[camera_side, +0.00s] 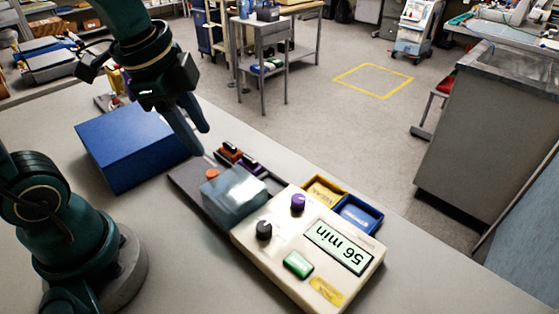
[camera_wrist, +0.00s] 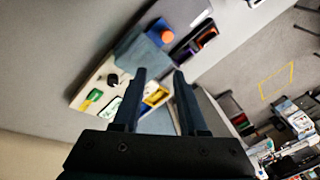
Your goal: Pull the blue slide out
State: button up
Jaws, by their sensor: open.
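The pump (camera_side: 305,249) is a cream box with a display reading "56 min", upside down in the side view. A pale blue, see-through block (camera_side: 234,197), which may be the blue slide, sits at its upper left end on a dark grey strip. An orange round knob (camera_side: 212,174) shows beside the block. In the wrist view the block (camera_wrist: 143,57) and orange knob (camera_wrist: 167,35) lie beyond my fingertips. My gripper (camera_side: 201,142) is open and empty, apparently above the strip's far left end. Both fingers (camera_wrist: 160,72) stand apart in the wrist view.
A large blue box (camera_side: 130,147) stands left of the strip. Yellow (camera_side: 324,191) and blue (camera_side: 359,215) trays adjoin the pump's far side. Dark holders with red and purple items (camera_side: 240,160) stand behind the strip.

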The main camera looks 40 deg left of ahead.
aim_at(212, 173)
jog(key=w+a+f+g, duration=0.1)
jog(key=f, duration=0.1)
jog(key=w+a+f+m+g, duration=0.1)
jog(key=f, duration=0.1)
jog(key=w+a+f+g, duration=0.1)
jog(key=shift+f+m, duration=0.4)
jog(key=shift+a+f, duration=0.15)
jog(key=shift+f, duration=2.7)
grip_shut()
